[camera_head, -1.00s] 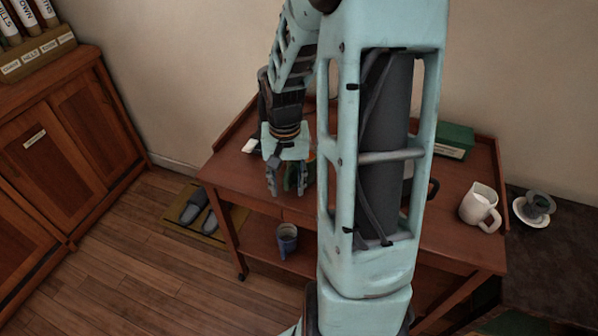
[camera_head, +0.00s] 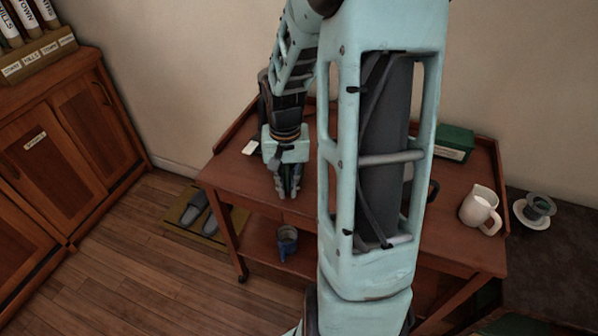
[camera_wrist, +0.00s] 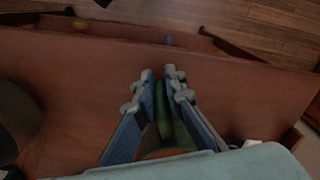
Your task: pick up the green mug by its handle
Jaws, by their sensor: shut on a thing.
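My gripper (camera_head: 286,190) points down over the left part of the wooden cart's top (camera_head: 245,180). Its fingers are close together on a narrow green part of the green mug (camera_wrist: 163,110), seen between them in the wrist view, where my gripper (camera_wrist: 160,72) also shows. An orange-brown patch shows below the green, near my palm. Most of the mug is hidden by my fingers and palm, so I cannot tell whether it is clear of the cart top. In the head view only a trace of green shows at the fingers.
A dark rounded thing (camera_wrist: 14,115) is left in the wrist view.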

